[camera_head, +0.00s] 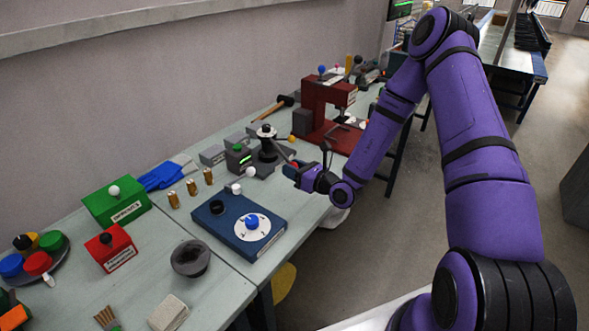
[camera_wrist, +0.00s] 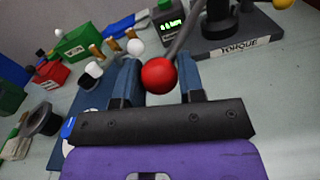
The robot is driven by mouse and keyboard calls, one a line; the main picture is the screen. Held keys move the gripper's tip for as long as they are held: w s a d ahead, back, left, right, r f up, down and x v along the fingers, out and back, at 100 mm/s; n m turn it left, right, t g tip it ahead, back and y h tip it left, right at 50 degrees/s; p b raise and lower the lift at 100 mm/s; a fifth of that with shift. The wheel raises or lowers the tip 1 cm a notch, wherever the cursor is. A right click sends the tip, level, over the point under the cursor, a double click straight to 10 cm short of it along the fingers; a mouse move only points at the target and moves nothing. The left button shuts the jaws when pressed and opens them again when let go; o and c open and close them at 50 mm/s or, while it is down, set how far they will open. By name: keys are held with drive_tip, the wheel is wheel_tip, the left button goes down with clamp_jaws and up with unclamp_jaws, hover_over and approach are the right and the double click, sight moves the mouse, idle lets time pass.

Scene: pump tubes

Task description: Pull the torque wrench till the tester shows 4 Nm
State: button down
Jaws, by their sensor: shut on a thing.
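The torque tester (camera_head: 268,152) is a dark post on a grey base at the middle of the bench; its base with the TORQUE label (camera_wrist: 240,45) shows at the upper right of the wrist view. Its small display box (camera_head: 238,157) has lit green digits, seen in the wrist view (camera_wrist: 173,24), too small to read surely. The torque wrench is a thin grey rod (camera_wrist: 187,35) from the post to a red ball end (camera_wrist: 158,75). My gripper (camera_head: 292,169) is shut on the red ball, one blue finger on each side. The ball is mostly hidden in the head view.
A blue box with a white dial (camera_head: 205,221) stands in front of the tester. A red press (camera_head: 320,115) stands behind it. A green box (camera_head: 115,206), a red box (camera_head: 110,248) and a dark bowl (camera_head: 190,258) are at the left. The floor right of the bench is open.

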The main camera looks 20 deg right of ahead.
drive_tip(key=c, duration=0.8)
unclamp_jaws()
drive_tip(key=shift+a, duration=0.45)
drive_tip(key=shift+o, duration=0.2)
drive_tip(key=shift+d, duration=0.1)
drive_tip(key=shift+s+d, duration=0.4)
drive_tip(key=v, duration=0.9)
drive_tip(key=shift+s+d, duration=0.2)
drive_tip(key=shift+s, duration=0.05)
drive_tip(key=shift+r, duration=0.1)
